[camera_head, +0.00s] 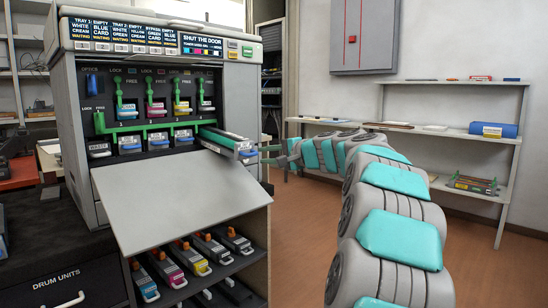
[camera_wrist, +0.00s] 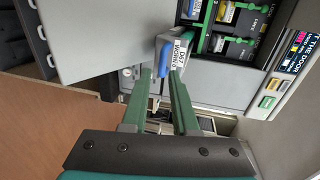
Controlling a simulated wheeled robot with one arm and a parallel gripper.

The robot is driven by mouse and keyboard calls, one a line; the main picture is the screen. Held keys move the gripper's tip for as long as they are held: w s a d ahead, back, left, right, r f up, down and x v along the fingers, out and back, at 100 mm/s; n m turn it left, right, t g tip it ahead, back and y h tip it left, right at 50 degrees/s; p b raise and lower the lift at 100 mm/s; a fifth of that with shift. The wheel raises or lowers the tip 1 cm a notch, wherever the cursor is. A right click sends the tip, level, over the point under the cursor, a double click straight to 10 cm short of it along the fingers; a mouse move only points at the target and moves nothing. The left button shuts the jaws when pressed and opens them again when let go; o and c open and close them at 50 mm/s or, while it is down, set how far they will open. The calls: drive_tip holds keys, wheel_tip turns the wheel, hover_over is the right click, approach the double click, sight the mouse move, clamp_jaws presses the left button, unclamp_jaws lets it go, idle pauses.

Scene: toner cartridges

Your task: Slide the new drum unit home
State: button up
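A long grey drum unit (camera_head: 226,140) with a blue grip and a white end label sticks out of the rightmost lower slot of the printer (camera_head: 160,85). My gripper (camera_head: 271,155) is just right of the drum's outer end. In the wrist view my gripper (camera_wrist: 162,75) has its two green fingers apart, with the blue grip in line with the gap. Whether the fingers touch it I cannot tell. The drum's inner part is hidden in the printer.
The printer's white door (camera_head: 170,195) hangs open below the slots. Several toner cartridges (camera_head: 202,242) stand on a shelf beneath it. A drawer (camera_head: 65,290) marked "DRUM UNITS" is at lower left. A wall shelf (camera_head: 450,133) stands behind my arm at right.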

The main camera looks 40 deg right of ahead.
sight(253, 153)
drive_tip(key=x, duration=0.4)
drive_tip(key=shift+w+p, duration=0.3)
drive_tip(key=shift+p, duration=0.05)
drive_tip(key=shift+x, duration=0.8)
clamp_jaws()
drive_tip(key=shift+f, duration=0.15)
idle(0.6)
